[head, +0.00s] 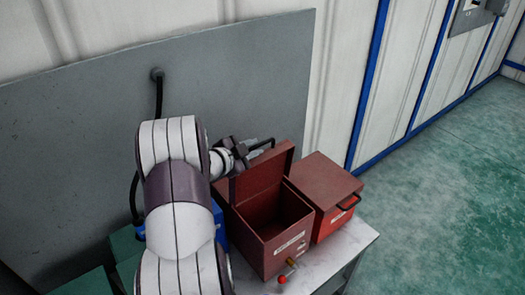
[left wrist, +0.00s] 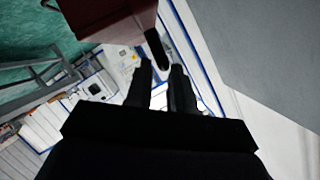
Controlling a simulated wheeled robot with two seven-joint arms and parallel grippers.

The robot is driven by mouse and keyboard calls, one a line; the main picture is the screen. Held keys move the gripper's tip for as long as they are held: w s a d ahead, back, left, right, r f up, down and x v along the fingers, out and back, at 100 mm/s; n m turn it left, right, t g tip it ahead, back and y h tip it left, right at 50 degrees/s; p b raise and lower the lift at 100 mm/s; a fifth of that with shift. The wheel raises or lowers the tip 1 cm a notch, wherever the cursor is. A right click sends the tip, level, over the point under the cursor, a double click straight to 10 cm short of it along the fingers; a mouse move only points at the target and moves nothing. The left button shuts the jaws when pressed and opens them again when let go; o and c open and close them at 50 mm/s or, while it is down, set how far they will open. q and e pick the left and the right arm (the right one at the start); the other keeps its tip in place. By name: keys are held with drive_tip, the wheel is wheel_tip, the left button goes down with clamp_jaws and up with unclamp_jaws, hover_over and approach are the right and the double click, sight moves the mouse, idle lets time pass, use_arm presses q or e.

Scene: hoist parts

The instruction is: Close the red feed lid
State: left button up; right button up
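A red box (head: 272,238) stands open on the table, and its dark interior shows. Its red lid (head: 263,172) is raised upright at the back of the box. A black bar handle (head: 262,143) sticks out behind the lid's top edge. My left gripper (head: 248,150) is behind the raised lid, close to this handle. In the left wrist view the two black fingers (left wrist: 162,68) are apart, with the handle's end (left wrist: 157,48) just ahead of the gap. The lid (left wrist: 105,18) shows at the top there. I cannot tell whether a finger touches the handle. My right gripper is out of view.
A second red box (head: 325,195) with a closed lid and black handle stands close on the right. A small red-knobbed lever (head: 282,280) is at the open box's front. A grey panel (head: 80,130) rises behind. The table's light top (head: 335,262) is bare in front.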

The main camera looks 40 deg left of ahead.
sight(257, 146)
use_arm(q)
drive_tip(key=b+x, duration=0.1)
drive_tip(key=x, duration=0.2)
drive_tip(key=shift+w+a+f, duration=0.1)
drive_tip(key=shift+w+f, duration=0.05)
drive_tip(key=shift+f, duration=0.1)
drive_tip(key=shift+w+r, duration=0.1)
drive_tip(key=shift+w, duration=0.55)
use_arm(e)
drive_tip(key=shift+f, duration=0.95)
use_arm(q)
drive_tip(key=shift+c, duration=0.3)
